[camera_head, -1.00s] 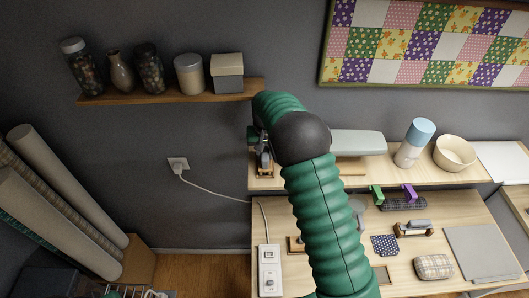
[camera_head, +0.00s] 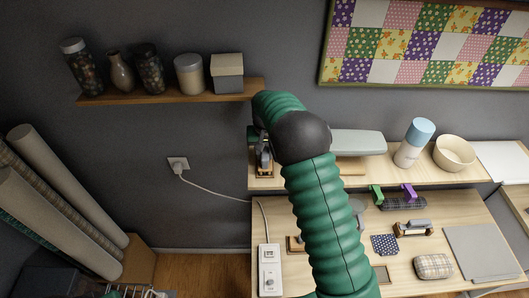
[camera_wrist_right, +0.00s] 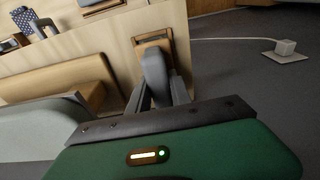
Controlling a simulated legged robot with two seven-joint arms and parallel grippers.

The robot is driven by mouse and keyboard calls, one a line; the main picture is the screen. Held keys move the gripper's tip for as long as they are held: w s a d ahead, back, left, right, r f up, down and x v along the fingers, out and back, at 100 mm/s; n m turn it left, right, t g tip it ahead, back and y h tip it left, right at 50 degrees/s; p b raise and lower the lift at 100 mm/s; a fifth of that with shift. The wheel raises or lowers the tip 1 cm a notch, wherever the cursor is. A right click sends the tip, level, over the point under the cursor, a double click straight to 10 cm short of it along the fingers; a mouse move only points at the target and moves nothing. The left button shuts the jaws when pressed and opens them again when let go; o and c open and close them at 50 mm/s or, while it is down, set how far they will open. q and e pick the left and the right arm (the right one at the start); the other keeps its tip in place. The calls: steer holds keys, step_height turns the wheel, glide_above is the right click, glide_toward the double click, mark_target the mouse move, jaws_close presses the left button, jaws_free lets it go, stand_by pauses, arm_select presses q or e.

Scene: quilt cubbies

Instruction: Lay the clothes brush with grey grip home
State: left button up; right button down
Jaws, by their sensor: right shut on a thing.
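My right gripper (camera_head: 262,152) is at the left end of the upper shelf board, partly hidden by my own arm. In the right wrist view its fingers (camera_wrist_right: 160,92) are shut on a grey grip (camera_wrist_right: 155,68), which I take for the clothes brush. A wooden piece (camera_wrist_right: 153,42) shows just past the grip, at the board's end; I cannot tell whether it is the brush's body or a holder under it. Another wooden block with a grey grip (camera_head: 413,229) lies on the lower board. My left gripper is not in view.
The upper board (camera_head: 350,181) carries a pale padded board (camera_head: 358,143), a blue-capped bottle (camera_head: 414,142) and a bowl (camera_head: 454,153). The lower board holds a power strip (camera_head: 269,271), a patterned cloth (camera_head: 384,245), a plaid pouch (camera_head: 434,266) and a grey mat (camera_head: 482,252).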

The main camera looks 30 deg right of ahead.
steer(key=shift+f, duration=0.25)
steer(key=c, duration=1.1)
jaws_free()
steer(key=shift+r+b, duration=0.4)
steer(key=shift+b, duration=0.1)
steer(key=r, duration=0.2)
steer(key=r+b, duration=0.1)
steer(key=r, duration=0.1)
steer(key=r+b, duration=0.1)
steer(key=r, duration=0.1)
steer(key=shift+s+a, duration=0.25)
steer(key=shift+s, duration=0.15)
steer(key=shift+s+r, duration=0.1)
steer(key=shift+r, duration=0.2)
steer(key=shift+f, duration=0.1)
